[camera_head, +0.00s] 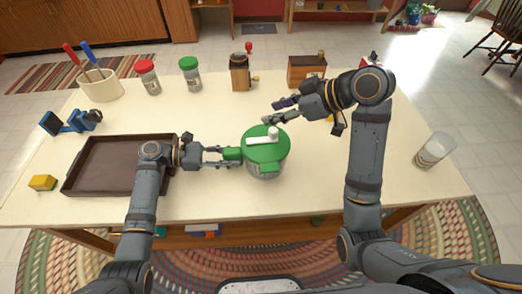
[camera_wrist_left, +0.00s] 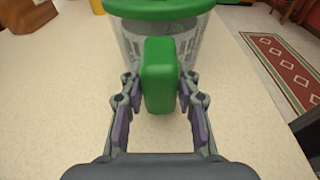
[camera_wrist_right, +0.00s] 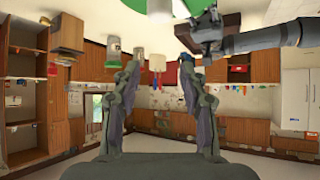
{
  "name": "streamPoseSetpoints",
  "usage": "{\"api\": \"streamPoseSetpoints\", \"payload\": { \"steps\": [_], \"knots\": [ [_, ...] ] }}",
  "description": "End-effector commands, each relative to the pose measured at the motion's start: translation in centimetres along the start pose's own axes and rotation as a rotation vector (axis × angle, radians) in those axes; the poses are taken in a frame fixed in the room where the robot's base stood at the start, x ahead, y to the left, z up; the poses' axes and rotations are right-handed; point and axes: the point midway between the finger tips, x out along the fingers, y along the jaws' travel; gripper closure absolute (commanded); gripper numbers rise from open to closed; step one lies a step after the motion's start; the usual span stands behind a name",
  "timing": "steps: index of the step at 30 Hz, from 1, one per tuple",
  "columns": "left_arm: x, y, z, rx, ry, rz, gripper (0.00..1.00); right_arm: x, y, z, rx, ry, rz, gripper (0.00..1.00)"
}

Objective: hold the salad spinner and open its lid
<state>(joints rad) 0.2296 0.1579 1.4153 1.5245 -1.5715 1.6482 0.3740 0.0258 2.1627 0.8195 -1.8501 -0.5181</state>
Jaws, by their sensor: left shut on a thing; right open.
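The salad spinner (camera_head: 265,160) stands upright on the table, with a clear bowl, a green lid (camera_head: 259,153) that is on, and a white crank handle (camera_head: 266,138) on top. My left gripper (camera_head: 236,154) is shut on the green side handle of the spinner. In the left wrist view the green handle (camera_wrist_left: 160,75) sits between its fingers (camera_wrist_left: 157,108). My right gripper (camera_head: 270,112) is open and empty, above and behind the spinner. In the right wrist view its fingers (camera_wrist_right: 158,62) are spread apart, and part of the green lid (camera_wrist_right: 200,8) shows at the top edge.
A brown tray (camera_head: 100,182) lies left of the spinner, beside a yellow sponge (camera_head: 42,182). Jars with a red lid (camera_head: 147,76) and a green lid (camera_head: 190,75), a grinder (camera_head: 240,72) and a wooden box (camera_head: 306,69) stand behind. A glass (camera_head: 435,150) stands at the right.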

Motion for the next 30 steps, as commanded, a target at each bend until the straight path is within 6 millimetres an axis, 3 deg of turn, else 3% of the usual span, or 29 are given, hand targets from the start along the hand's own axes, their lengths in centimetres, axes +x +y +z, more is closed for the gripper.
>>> {"api": "streamPoseSetpoints", "payload": {
  "steps": [5, 8, 11, 14, 16, 22, 27, 30],
  "knots": [
    [0.0, 0.0, 0.0, 0.0, 0.0, 0.0, 0.99, 2.0, 0.1, 1.5, 0.209, 0.092, -0.126, 0.69],
    [0.0, 0.0, 0.0, 0.0, 0.0, 0.0, 0.99, 2.9, 0.8, 2.9, 0.493, 0.201, -0.254, 0.69],
    [0.0, 0.0, 0.0, 0.0, 0.0, 0.0, 0.99, 2.7, 2.8, 4.7, 0.833, 0.312, -0.365, 0.69],
    [0.0, 0.0, 0.0, 0.0, 0.0, 0.0, 0.99, 1.7, 6.0, 7.0, 1.183, 0.423, -0.442, 0.69],
    [0.0, 0.0, 0.0, 0.0, 0.0, 0.0, 0.99, 0.8, 7.0, 9.9, 1.366, 0.472, -0.477, 0.69],
    [0.0, 0.0, -0.1, -0.001, 0.001, 0.0, 0.99, -1.4, 0.1, 15.7, 1.382, 0.422, -0.554, 0.69],
    [0.0, 0.0, 0.0, 0.0, 0.0, 0.0, 0.99, -2.8, -4.3, 17.9, 1.417, 0.392, -0.613, 0.69],
    [0.0, 0.0, 0.0, 0.0, 0.0, 0.0, 0.99, -3.1, -5.6, 18.4, 1.432, 0.385, -0.632, 0.69]
  ]
}}
